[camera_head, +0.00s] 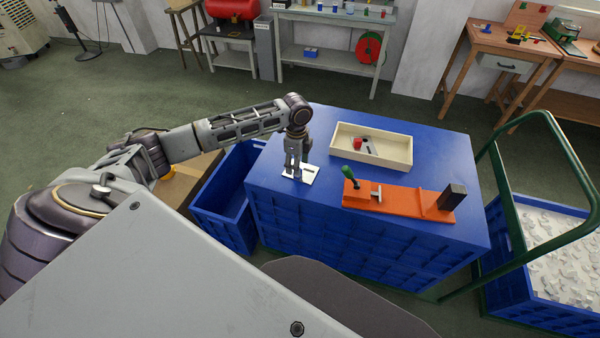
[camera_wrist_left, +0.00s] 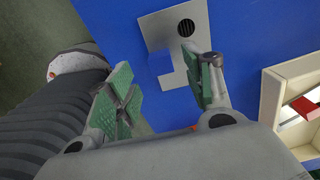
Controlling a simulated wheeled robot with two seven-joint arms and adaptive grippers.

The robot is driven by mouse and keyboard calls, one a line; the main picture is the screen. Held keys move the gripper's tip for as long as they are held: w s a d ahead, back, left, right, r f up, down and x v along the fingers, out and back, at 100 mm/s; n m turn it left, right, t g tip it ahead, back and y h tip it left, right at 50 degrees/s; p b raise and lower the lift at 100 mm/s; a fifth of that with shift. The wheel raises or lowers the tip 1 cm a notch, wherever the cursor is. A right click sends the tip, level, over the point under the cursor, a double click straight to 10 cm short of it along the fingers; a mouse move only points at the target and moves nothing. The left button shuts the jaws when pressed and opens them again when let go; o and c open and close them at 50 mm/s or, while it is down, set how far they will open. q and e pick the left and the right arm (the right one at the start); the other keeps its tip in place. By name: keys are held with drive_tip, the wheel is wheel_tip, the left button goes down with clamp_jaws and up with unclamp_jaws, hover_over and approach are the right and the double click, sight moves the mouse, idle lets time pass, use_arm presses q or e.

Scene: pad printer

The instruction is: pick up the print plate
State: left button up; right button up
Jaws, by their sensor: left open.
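The print plate appears to be the thin light grey plate (camera_head: 312,176) lying flat near the left edge of the blue crate-like table top. In the left wrist view the plate (camera_wrist_left: 198,16) shows a dark striped round patch and a blue area at one side; I cannot tell whether that is a tab or a gap. My left gripper (camera_head: 292,172) points down over the plate's left part. In the wrist view its green-padded fingers (camera_wrist_left: 165,85) are spread apart with nothing held between them. One finger overlaps the plate in that view; contact is unclear. My right gripper is not in view.
A cream tray (camera_head: 400,160) with a red item (camera_head: 358,143) stands behind the plate. An orange fixture (camera_head: 385,199) with a green-handled lever and a dark block lies to the right. An empty blue bin (camera_head: 222,200) stands left of the table, and a green-railed cart (camera_head: 500,190) right.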

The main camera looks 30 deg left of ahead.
use_arm(q)
wheel_tip(320, 180, down, 4)
drive_tip(key=shift+r, duration=0.1)
drive_tip(key=shift+f, duration=0.4)
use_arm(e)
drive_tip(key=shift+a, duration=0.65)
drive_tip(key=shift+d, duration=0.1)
use_arm(q)
drive_tip(key=c, duration=0.9)
drive_tip(key=shift+w, duration=0.1)
clamp_jaws()
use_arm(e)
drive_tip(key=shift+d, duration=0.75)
